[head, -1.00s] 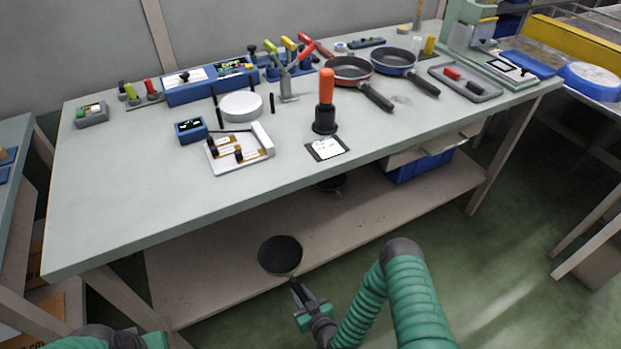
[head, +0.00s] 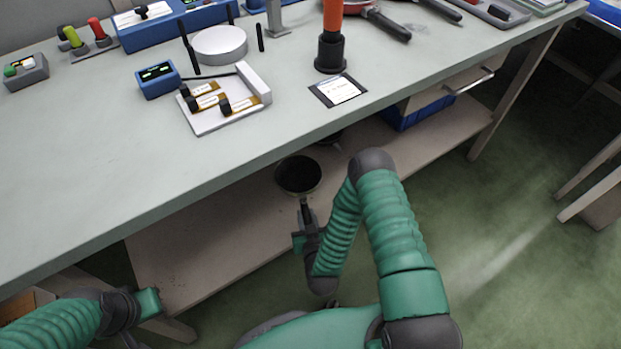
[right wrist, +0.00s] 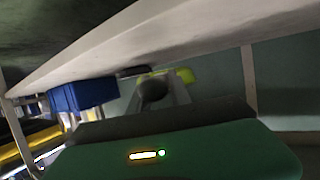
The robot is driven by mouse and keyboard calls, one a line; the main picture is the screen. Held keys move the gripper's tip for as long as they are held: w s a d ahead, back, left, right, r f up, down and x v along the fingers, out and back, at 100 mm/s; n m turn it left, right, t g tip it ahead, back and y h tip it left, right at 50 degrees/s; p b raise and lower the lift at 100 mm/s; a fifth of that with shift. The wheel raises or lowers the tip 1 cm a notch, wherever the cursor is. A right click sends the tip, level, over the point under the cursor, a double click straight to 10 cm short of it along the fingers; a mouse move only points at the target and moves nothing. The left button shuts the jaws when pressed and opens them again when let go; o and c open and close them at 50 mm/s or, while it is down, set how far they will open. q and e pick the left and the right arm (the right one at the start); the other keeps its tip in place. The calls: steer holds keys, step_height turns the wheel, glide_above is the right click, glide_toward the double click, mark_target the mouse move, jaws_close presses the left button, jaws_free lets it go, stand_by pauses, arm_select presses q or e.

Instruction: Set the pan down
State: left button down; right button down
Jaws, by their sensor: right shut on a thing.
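The small dark pan (head: 298,175) is in the head view, just below the front edge of the workbench and over the lower shelf (head: 215,240). My right gripper (head: 305,220) is shut on the pan's handle, which points back toward me. I cannot tell whether the pan touches the shelf or hangs above it. In the right wrist view a dark rounded end shows between the jaws (right wrist: 155,90); the pan's bowl is not clear there. My left gripper (head: 145,302) is at the lower left, away from the pan; its jaws are not clear.
The workbench top (head: 90,150) overhangs the shelf close above the pan. Another dark round thing (head: 328,140) is mostly hidden under the bench edge. A blue bin (head: 415,112) stands right of it, also in the right wrist view (right wrist: 85,95). The shelf's left part is clear.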

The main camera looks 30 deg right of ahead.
steer(key=w+d+b, duration=0.1)
steer(key=w, duration=0.2)
steer(key=w+d+f+b, duration=0.1)
steer(key=w+d+b, duration=0.1)
steer(key=w, duration=0.2)
steer(key=w+d+b, duration=0.1)
steer(key=w+d, duration=0.1)
steer(key=w, duration=0.1)
steer(key=shift+w+f, duration=0.15)
steer(key=shift+w, duration=0.1)
step_height(320, 180, down, 4)
steer(key=b, duration=0.4)
steer(key=shift+w+d, duration=0.1)
steer(key=shift+w, duration=0.05)
steer(key=shift+r, duration=0.35)
steer(key=c, duration=1.2)
jaws_free()
